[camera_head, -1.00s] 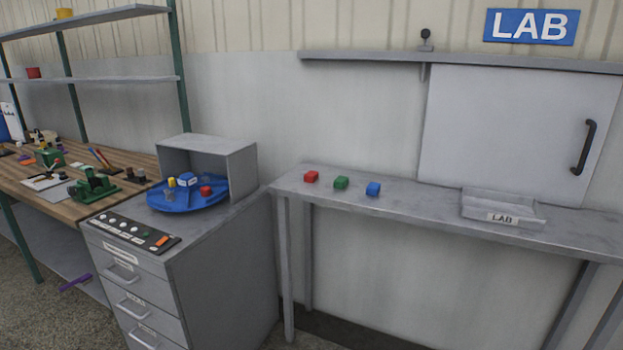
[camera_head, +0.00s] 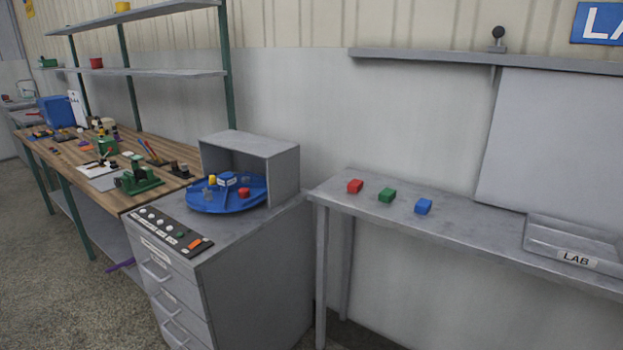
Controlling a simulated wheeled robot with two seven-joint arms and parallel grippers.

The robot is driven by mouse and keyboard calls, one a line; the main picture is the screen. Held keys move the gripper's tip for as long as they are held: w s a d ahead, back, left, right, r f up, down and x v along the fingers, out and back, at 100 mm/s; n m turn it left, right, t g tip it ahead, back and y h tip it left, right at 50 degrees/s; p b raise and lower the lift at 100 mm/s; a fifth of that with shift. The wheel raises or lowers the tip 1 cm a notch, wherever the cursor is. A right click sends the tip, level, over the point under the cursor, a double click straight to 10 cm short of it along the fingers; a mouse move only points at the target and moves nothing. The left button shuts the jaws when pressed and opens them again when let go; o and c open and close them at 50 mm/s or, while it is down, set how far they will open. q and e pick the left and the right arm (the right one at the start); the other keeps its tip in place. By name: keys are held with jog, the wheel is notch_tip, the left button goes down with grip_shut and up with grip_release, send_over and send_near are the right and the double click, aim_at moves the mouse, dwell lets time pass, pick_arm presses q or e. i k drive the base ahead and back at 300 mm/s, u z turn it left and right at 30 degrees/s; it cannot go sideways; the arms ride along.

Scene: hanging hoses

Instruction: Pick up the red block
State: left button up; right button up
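A red block (camera_head: 355,186) sits near the left end of the narrow grey table (camera_head: 460,228) along the wall. A green block (camera_head: 387,195) and a blue block (camera_head: 423,206) sit to its right in a row, apart from each other. Another small red piece (camera_head: 244,192) rests on the blue round tray (camera_head: 225,204) on the drawer cabinet. Neither of my grippers shows in the head view.
The grey drawer cabinet (camera_head: 245,268) with a control panel (camera_head: 170,231) and an open box (camera_head: 282,165) stands left of the table. A LAB tray (camera_head: 578,259) lies at the right. A cluttered wooden workbench (camera_head: 120,192) stands at far left. Floor (camera_head: 75,290) is open at front left.

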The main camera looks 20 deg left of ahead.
aim_at(356, 186)
jog(key=u, duration=0.85)
jog(key=i, duration=1.45)
jog(key=u, duration=0.35)
